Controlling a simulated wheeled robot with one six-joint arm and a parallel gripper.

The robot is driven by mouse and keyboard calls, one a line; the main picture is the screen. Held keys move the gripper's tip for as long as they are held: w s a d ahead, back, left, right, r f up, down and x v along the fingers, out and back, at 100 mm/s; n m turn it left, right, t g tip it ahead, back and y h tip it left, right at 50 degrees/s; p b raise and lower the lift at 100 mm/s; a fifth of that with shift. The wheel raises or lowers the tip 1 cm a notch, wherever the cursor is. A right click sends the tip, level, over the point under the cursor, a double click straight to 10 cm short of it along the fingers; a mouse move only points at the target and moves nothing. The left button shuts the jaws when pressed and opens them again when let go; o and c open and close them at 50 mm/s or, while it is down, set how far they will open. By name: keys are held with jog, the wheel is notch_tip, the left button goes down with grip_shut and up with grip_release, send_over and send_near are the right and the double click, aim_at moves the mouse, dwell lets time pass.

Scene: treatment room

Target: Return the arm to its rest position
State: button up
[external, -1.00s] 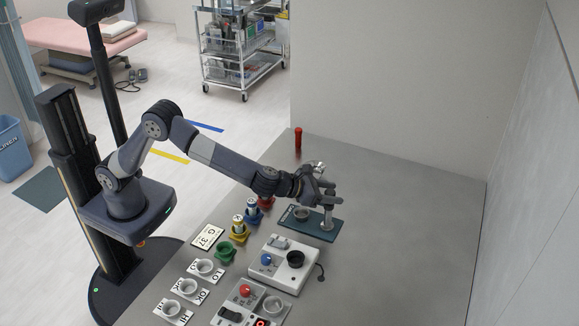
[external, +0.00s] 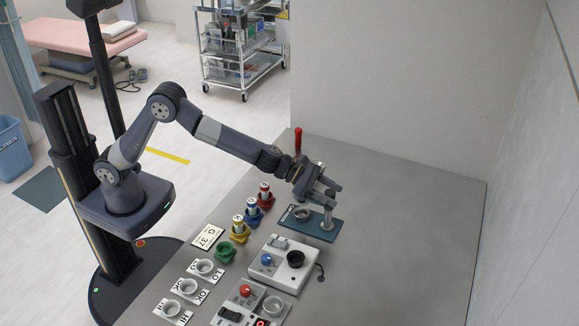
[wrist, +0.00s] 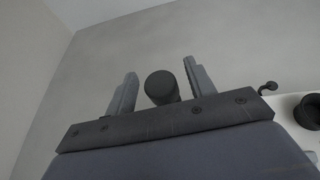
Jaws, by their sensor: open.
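My gripper (external: 331,195) is open and raised over the back part of the grey table, close to a teal plate (external: 312,227). A metal post (external: 327,219) stands on the plate's right side, and a small grey cup (external: 302,212) is on its left. My gripper's two fingers (wrist: 160,68) show apart in the wrist view. A dark round-ended cylinder (wrist: 161,87) shows between them there; I cannot tell whether it is below them or part of my gripper. In the external view the fingers hold nothing visible. My arm is stretched out over the table.
A red cylinder (external: 298,140) stands behind my gripper. Red (external: 265,194), blue (external: 252,209) and yellow (external: 238,226) containers stand in coloured holders at the table's left edge. A white control box (external: 285,263) lies in front of the plate. The table's right side (external: 410,240) is clear.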

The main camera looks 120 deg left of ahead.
jog(key=shift+s+r+m+h+p, duration=0.15)
jog(key=shift+m+h+p, duration=0.85)
jog(key=shift+p, duration=0.65)
jog(key=shift+w+r+m+h+p, duration=0.1)
jog(key=shift+m+h+p, duration=0.85)
jog(key=shift+p, duration=0.7)
jog(key=b+v, duration=0.2)
jog(key=v, duration=0.2)
jog(key=shift+s+a+f, duration=0.15)
jog(key=shift+s, duration=0.1)
jog(key=shift+v, duration=0.85)
jog(key=shift+o, duration=0.2)
